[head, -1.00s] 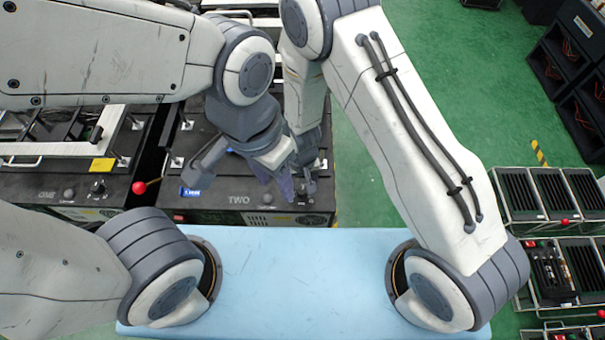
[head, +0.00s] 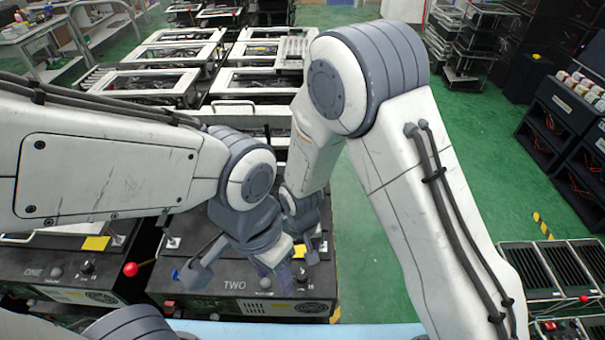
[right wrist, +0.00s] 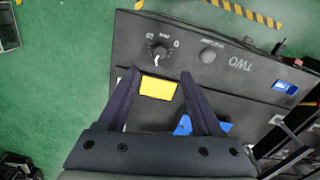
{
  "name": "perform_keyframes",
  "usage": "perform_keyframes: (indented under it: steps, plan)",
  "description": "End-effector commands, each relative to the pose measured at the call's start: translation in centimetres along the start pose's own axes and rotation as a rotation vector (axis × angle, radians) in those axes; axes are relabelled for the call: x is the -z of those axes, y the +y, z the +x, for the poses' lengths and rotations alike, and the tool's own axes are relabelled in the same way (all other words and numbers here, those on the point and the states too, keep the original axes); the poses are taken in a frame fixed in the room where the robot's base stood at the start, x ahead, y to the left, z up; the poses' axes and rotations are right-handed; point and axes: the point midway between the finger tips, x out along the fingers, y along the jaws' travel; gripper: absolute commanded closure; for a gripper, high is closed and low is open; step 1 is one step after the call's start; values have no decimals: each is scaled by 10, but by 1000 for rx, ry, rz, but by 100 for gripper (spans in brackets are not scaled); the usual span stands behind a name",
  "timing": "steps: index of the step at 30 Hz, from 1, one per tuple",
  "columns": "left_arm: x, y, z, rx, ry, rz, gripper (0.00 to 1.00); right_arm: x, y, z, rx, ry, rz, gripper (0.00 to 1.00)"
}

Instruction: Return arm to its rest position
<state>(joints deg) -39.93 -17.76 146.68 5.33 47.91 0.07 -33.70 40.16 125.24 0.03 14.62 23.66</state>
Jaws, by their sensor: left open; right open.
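In the head view both my arms reach forward over a black box marked TWO (head: 235,284). My left gripper (head: 238,277) is the lower one; it is open in front of the box's panel, and I see nothing held in it. My right gripper (head: 300,262) is just right of it, partly hidden by the left one. In the right wrist view the right gripper (right wrist: 158,88) is open above the box. A yellow label (right wrist: 158,87) shows between its fingers, with a black knob (right wrist: 158,50) beyond. I cannot tell whether the fingers touch anything.
A black box marked ONE (head: 35,272) stands to the left, with a red ball (head: 130,269) beside the gap. White-framed units (head: 150,85) stand behind. Black racks (head: 560,120) and slatted crates (head: 540,270) are at right. Green floor (head: 480,150) lies open between.

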Motion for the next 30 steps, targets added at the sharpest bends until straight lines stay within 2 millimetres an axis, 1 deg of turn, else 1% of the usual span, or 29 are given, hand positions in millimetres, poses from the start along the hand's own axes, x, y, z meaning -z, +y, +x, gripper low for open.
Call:
perform_keyframes:
  steps: [3,5,8,11,12,14,15,17,18,21,25,27,30]
  plan:
    - [0,0,0,0,0,0,50,0,0,0,0,1,-1,33]
    - [0,0,0,0,0,0,50,0,0,-4,1,2,-5,33]
    - [0,0,0,0,0,0,50,-3,-2,-25,7,11,-32,33]
    - [0,0,1,0,0,0,50,-15,-4,-61,15,19,-85,33]
    - [0,0,1,0,0,0,50,-22,-4,-78,20,23,-112,33]
    - [0,0,2,0,0,0,50,-36,-2,-103,26,26,-156,33]
    - [0,0,2,0,0,0,50,-46,-1,-119,31,28,-186,33]
    - [0,0,3,0,0,0,50,-62,2,-140,39,30,-232,33]
    - [0,0,3,0,0,0,50,-74,5,-153,45,32,-262,33]
    - [0,0,4,0,0,0,50,-103,12,-179,58,35,-334,33]
    - [0,0,4,0,0,0,50,-134,21,-199,73,37,-406,33]
    - [0,0,5,0,0,0,50,-145,25,-204,78,37,-433,33]
    - [0,0,5,0,0,0,50,-154,28,-208,82,36,-456,33]
